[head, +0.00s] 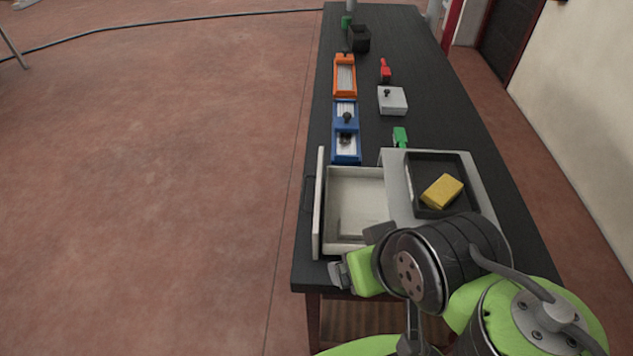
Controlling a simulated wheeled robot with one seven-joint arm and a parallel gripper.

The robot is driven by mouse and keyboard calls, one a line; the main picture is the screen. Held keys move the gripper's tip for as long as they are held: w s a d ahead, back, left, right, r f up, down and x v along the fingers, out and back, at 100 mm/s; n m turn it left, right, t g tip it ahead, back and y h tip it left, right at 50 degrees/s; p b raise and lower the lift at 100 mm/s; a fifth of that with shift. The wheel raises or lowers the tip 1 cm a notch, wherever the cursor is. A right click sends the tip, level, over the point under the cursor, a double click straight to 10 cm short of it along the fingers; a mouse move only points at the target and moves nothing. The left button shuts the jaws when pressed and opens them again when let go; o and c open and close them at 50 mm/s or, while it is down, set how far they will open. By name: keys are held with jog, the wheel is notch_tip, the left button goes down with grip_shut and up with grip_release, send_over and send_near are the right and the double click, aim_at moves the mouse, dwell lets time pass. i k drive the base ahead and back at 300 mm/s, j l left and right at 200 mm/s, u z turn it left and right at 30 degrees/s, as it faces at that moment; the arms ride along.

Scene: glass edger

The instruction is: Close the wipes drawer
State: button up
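The wipes drawer (356,200) is pulled out to the left from a low grey cabinet (398,180). Its pale front panel (318,205) stands near the left edge of the black table, with a dark handle (308,195) on its outer side. The drawer's inside looks empty, apart from a faint darker area near its lower end. My gripper (338,274) is at the near end of the drawer, just below its front corner in the picture. I cannot tell whether it touches the drawer. My arm hides part of the cabinet's near side, and the finger gap is not clear.
On the cabinet top, a black tray (430,164) holds a yellow sponge-like block (442,191). Beyond are a green item (400,137), blue trays (346,157), an orange tray (345,92), a white box (392,101) and a red tool (385,71). Floor left of the table is clear.

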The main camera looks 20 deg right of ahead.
aim_at(351, 192)
jog(key=j+z, duration=0.7)
jog(key=u, duration=0.45)
jog(key=j+u, duration=0.1)
jog(key=u, duration=0.75)
jog(key=j+u, duration=0.1)
jog(key=u, duration=0.75)
jog(key=j+u, duration=0.1)
jog(key=u, duration=0.35)
